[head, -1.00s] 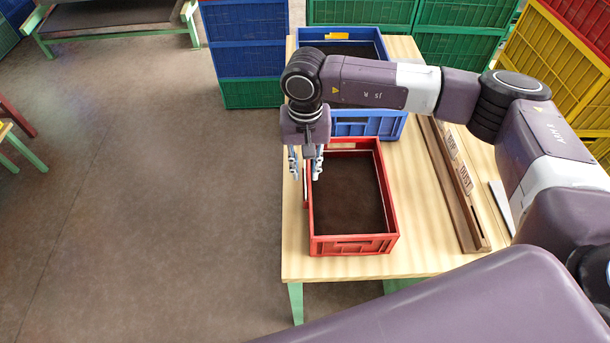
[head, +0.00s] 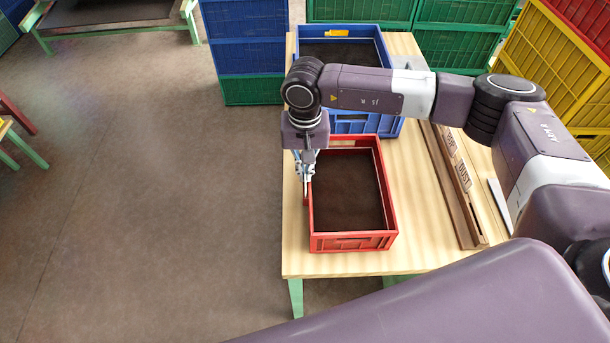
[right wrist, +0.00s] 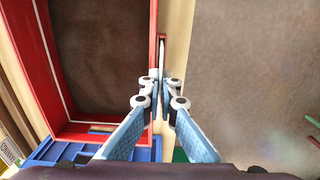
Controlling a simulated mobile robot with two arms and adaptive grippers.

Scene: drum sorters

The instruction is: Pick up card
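My right gripper (head: 304,188) points down at the outer left side of the red crate (head: 354,242). In the right wrist view the gripper (right wrist: 160,95) has its fingers drawn together around a thin, pale card (right wrist: 158,73), seen nearly edge-on. The card is upright, close along the outside of the crate's wall. Whether it still touches the wall or a holder there, I cannot tell. Its face is hidden. My left gripper is not in view.
A blue crate (head: 365,125) stands behind the red one on the wooden table (head: 420,258). A wooden rack (head: 448,185) with lettered cards lies to the right. Stacked green crates (head: 465,50) and yellow crates (head: 555,60) stand beyond. The floor at left is clear.

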